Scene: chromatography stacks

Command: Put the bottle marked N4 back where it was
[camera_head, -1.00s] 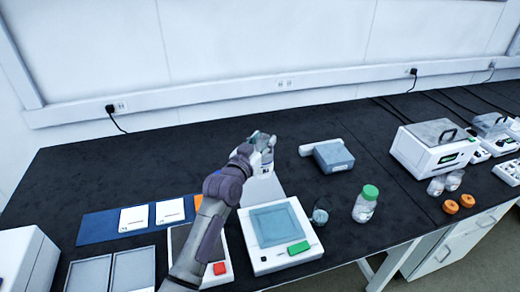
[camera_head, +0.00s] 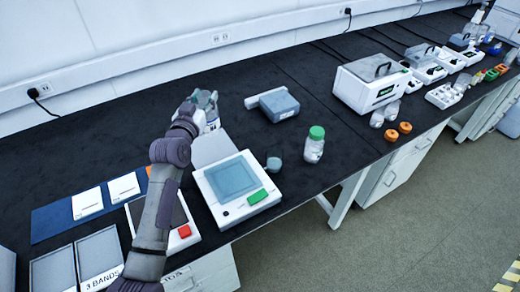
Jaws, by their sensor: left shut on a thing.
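My left gripper (camera_head: 205,100) is shut on a small pale bottle (camera_head: 212,121) with a light label, at the back of the bench behind the white device with a blue-grey screen. The label is too small to read, and the fingers hide the bottle's top. I cannot tell whether its base touches the surface beneath. Another bottle, clear with a green cap (camera_head: 316,144), stands upright right of the device; its marking cannot be read. My right gripper is not in view.
The screen device (camera_head: 212,205) has a green button; a grey dark-topped cup (camera_head: 274,164) stands beside it. A blue-grey box (camera_head: 279,105) sits behind. A white instrument (camera_head: 368,86), jars and orange caps (camera_head: 391,135) are to the right. Dark bench between is clear.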

